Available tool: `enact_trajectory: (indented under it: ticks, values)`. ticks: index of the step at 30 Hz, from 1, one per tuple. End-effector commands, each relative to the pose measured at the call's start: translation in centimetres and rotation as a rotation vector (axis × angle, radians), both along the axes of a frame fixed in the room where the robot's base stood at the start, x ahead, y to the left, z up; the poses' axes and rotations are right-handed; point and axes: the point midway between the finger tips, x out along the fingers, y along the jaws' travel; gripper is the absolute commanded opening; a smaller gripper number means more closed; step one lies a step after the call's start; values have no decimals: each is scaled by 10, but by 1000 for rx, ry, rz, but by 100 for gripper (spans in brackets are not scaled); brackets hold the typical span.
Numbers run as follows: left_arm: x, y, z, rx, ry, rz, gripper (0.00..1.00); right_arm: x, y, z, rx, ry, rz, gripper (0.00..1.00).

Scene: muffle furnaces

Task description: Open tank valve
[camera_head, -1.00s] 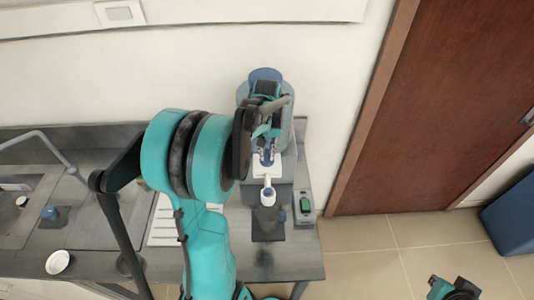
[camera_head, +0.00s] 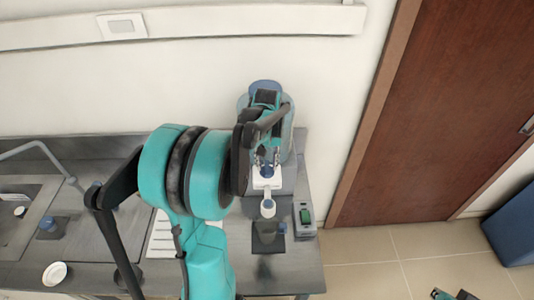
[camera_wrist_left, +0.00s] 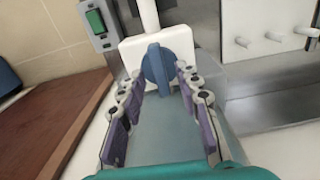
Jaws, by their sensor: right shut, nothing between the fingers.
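The tank valve is a blue knob (camera_head: 267,170) on a white block (camera_head: 266,181) in front of the grey-blue tank (camera_head: 287,135), which has a blue top (camera_head: 265,86). In the left wrist view the knob (camera_wrist_left: 156,68) stands upright between the fingertips of my left gripper (camera_wrist_left: 159,74). The fingers are spread, with a clear gap on the knob's left; the right tip is close to it, and I cannot tell whether it touches. In the head view my left gripper (camera_head: 266,156) is at the valve. My right gripper (camera_head: 455,294) is shut and empty at the bottom edge, partly cut off.
A grey box with a green switch (camera_head: 305,215) stands right of the white device. A metal sink counter (camera_head: 90,245) with a white cup (camera_head: 54,273) and a blue-capped bottle (camera_head: 49,226) lies left. A brown door (camera_head: 455,110) is at right, with open tiled floor (camera_head: 375,262) before it.

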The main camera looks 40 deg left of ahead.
Motion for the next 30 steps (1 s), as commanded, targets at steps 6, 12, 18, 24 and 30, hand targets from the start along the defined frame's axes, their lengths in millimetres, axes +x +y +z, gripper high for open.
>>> enact_trajectory:
  ticks: [6,12,18,24,30]
  values:
    - [-1,0,45,0,0,0,34,0,0,0,0,0,0,0]
    - [0,0,85,0,0,0,34,0,0,0,0,0,0,0]
    - [0,0,107,0,0,0,34,0,0,0,0,0,0,0]
    - [0,0,111,0,0,0,34,0,0,0,0,0,0,0]
    - [0,0,111,0,0,0,34,0,0,0,0,0,0,0]
